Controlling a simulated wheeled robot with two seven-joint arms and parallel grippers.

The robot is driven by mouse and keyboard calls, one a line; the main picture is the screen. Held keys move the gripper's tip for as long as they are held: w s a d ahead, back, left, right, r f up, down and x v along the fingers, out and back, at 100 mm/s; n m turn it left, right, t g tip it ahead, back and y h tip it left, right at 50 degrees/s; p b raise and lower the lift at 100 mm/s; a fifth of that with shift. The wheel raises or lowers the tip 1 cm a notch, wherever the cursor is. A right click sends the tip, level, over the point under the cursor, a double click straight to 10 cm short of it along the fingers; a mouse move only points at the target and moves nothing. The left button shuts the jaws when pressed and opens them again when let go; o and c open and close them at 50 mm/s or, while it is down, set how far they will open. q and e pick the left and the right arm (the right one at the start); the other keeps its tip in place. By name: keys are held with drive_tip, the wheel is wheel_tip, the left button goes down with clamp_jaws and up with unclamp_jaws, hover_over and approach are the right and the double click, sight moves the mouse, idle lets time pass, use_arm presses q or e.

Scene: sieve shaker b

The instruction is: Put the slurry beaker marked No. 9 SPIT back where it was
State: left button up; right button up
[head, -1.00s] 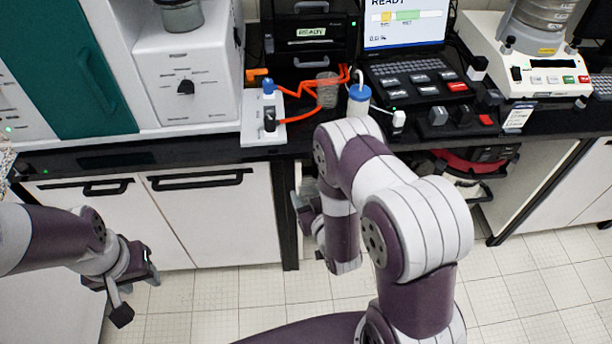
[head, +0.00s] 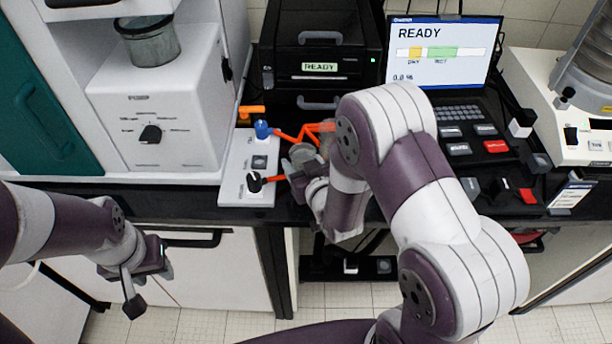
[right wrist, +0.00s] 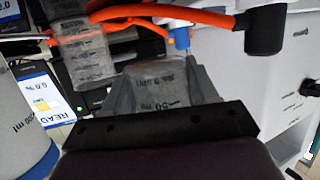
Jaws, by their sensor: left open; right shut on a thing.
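My right gripper (head: 306,178) is at the bench's front edge, beside the white valve board. In the head view, the held beaker (head: 302,153) is partly covered by the gripper. A second clear, marked container (right wrist: 85,55) is close beside it in the wrist view, under the orange hose. My left gripper (head: 148,278) is open and empty, low in front of the cabinets.
The white board (head: 236,187) with blue and black fittings and orange hoses (head: 290,137) lies close to my right gripper. A white bottle (right wrist: 22,125) is at the wrist view's left.

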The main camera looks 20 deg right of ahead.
drive_tip(key=f, duration=0.6)
drive_tip(key=shift+w+d+f, duration=0.2)
drive_tip(key=shift+w+d, duration=0.05)
drive_tip(key=shift+w, duration=0.05)
drive_tip(key=shift+s+a+r, duration=0.15)
drive_tip(key=shift+s+a, duration=0.05)
drive_tip(key=shift+f+b, duration=0.2)
drive_tip(key=shift+b, duration=0.1)
drive_tip(key=o, duration=1.1)
drive_tip(key=shift+w+d, duration=0.1)
drive_tip(key=shift+c, duration=0.2)
use_arm(q)
drive_tip(key=shift+w+d+f, duration=0.15)
drive_tip(key=shift+w+f, duration=0.05)
drive_tip(key=shift+f, duration=0.15)
